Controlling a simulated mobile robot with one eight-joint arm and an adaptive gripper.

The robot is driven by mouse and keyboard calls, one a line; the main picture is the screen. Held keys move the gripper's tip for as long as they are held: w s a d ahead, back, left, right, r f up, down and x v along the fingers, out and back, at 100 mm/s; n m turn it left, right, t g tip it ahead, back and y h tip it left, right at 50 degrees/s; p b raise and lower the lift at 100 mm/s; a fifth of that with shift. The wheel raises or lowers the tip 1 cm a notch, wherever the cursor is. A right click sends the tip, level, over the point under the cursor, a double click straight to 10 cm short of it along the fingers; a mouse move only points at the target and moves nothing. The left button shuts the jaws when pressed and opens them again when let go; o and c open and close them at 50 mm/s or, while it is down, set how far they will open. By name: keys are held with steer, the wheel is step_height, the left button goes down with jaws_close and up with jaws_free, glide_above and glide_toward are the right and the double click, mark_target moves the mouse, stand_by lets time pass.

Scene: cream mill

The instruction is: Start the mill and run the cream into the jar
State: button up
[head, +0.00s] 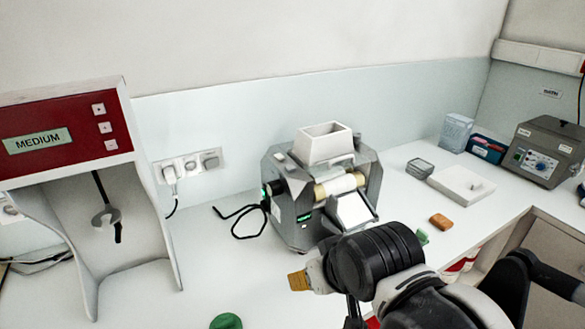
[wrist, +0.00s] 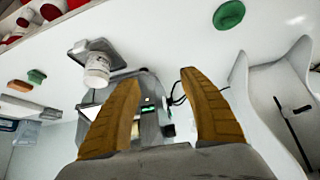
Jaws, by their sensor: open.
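The grey mill (head: 296,226) stands on the bench at mid-picture in the head view, with a white hopper (head: 323,147) on top, pale rollers (head: 340,187), a white sloping apron (head: 354,209) and a small green-lit display (head: 305,217). The mill also shows inverted in the wrist view (wrist: 150,128), partly behind the fingers. A white labelled jar (wrist: 97,66) stands by a grey plate (wrist: 104,50) on the mill's front side; my arm hides it in the head view. My gripper (wrist: 160,78) is open and empty, in front of the mill; one yellow finger shows in the head view (head: 299,281).
A green round piece (head: 226,321) lies at the front. Orange (head: 440,221) and green (head: 422,237) pieces lie right of the mill. A red-fronted machine reading MEDIUM (head: 67,134) stands left. A white tray (head: 462,186) and grey instrument (head: 544,150) stand right. A black cable lies left of the mill.

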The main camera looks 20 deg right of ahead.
stand_by(0.3)
jaws_close()
stand_by(1.1)
